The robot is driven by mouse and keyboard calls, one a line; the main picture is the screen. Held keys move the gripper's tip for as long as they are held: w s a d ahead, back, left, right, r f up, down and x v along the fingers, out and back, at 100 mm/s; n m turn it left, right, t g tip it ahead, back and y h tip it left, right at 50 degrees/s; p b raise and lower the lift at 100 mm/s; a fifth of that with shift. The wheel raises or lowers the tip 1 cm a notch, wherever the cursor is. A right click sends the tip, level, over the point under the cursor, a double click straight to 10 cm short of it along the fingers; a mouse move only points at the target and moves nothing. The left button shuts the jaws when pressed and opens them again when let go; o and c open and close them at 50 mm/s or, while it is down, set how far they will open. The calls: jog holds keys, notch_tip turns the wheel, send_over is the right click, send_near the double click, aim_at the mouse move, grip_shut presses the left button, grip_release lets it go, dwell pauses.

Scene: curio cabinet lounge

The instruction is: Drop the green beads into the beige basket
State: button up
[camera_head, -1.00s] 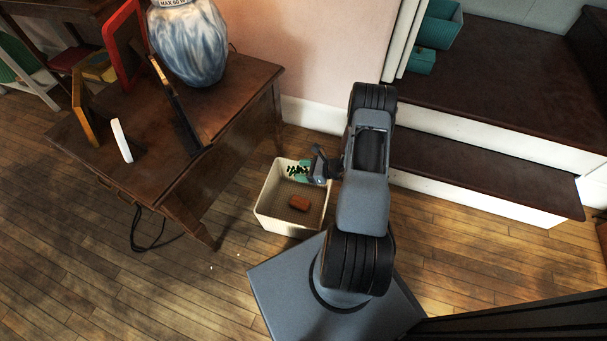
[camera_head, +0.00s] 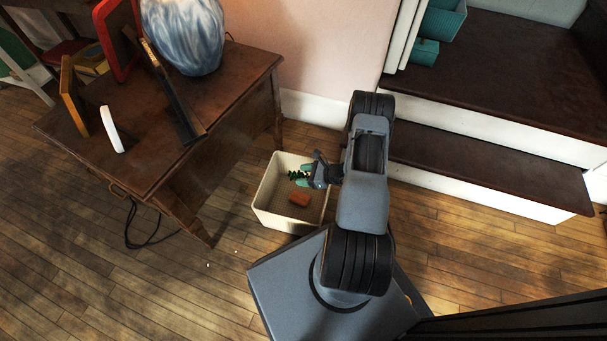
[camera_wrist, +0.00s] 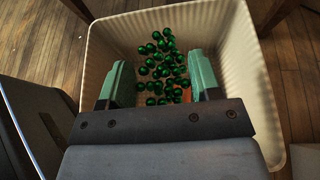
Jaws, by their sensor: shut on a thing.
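The green beads (camera_head: 295,176) are a cluster of small shiny dark green balls; they also show in the wrist view (camera_wrist: 165,60). My gripper (camera_head: 304,176) has green fingertips and is shut on the beads, its fingers spread to either side of them in the wrist view (camera_wrist: 160,75). The beige basket (camera_head: 265,202) stands on the floor with ribbed walls, which show around the beads in the wrist view (camera_wrist: 98,62). Gripper and beads are over the basket's opening; their exact height above its bottom is hard to tell.
A reddish-brown block (camera_head: 299,199) lies in the basket. A wooden table (camera_head: 130,165) with frames and a blue-white vase (camera_head: 183,38) stands at left. Dark steps (camera_head: 480,175) rise at right. Wooden floor (camera_head: 100,285) is clear at lower left.

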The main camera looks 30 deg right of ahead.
jog(key=o, duration=1)
jog(key=p+v, duration=0.4)
jog(key=v, duration=1)
jog(key=shift+w+r, duration=0.1)
jog(key=shift+r, duration=0.05)
jog(key=shift+a, duration=0.1)
